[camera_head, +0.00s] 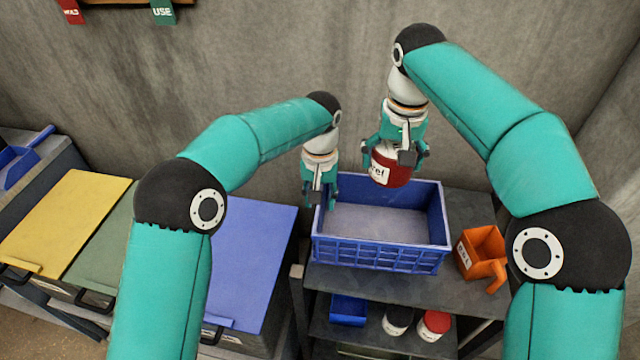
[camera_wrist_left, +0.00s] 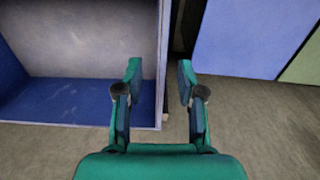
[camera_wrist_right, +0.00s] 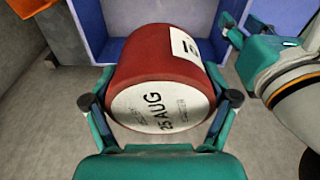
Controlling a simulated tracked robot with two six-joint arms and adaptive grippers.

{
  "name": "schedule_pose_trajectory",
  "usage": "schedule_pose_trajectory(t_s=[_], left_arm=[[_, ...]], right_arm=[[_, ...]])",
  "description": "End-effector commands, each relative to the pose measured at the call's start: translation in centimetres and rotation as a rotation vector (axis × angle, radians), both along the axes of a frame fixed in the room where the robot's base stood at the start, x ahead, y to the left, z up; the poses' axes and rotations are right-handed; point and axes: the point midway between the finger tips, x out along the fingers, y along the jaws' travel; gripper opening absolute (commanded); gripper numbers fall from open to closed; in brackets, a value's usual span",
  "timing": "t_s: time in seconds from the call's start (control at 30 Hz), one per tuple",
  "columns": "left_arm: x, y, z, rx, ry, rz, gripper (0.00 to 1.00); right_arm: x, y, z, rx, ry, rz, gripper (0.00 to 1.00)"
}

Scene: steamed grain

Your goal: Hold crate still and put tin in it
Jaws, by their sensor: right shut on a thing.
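The blue crate (camera_head: 375,255) stands empty on the dark shelf top. Its inside fills the left of the left wrist view (camera_wrist_left: 75,100). My left gripper (camera_head: 318,198) points down at the crate's left wall; its fingers are apart, with the wall's edge between them in the left wrist view (camera_wrist_left: 159,72). My right gripper (camera_head: 394,157) is shut on the dark red tin (camera_head: 391,170) with white label and holds it above the crate's back part. In the right wrist view the tin (camera_wrist_right: 165,75) lies between both fingers, its white end marked "25 AUG".
An orange scoop-like container (camera_head: 483,250) stands right of the crate. A lower shelf holds a blue bin (camera_head: 348,310) and two tins, one red-topped (camera_head: 434,325). Bins with yellow (camera_head: 65,220), green and blue lids (camera_head: 252,250) stand left. A concrete wall is behind.

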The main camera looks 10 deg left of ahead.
Motion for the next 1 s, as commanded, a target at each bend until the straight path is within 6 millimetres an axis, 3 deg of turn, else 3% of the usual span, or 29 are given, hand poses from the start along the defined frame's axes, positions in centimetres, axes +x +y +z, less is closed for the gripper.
schedule_pose_trajectory(t_s=[0.1,0.3,0.77,1.0], left_arm=[[-0.1,0.1,-2.3,0.001,0.004,0.001,0.39],[0.0,0.1,-5.0,0.001,0.002,-0.001,0.39],[0.0,0.1,-6.1,0.000,0.000,0.000,0.39],[0.0,0.0,-6.1,0.000,0.000,0.000,0.00]], right_arm=[[0.0,0.0,0.1,0.001,-0.002,0.000,0.36],[0.0,0.0,0.1,0.001,-0.002,0.000,0.36],[0.0,0.0,0.1,0.001,-0.002,0.000,0.36],[0.0,0.0,0.1,0.001,-0.002,0.000,0.36]])
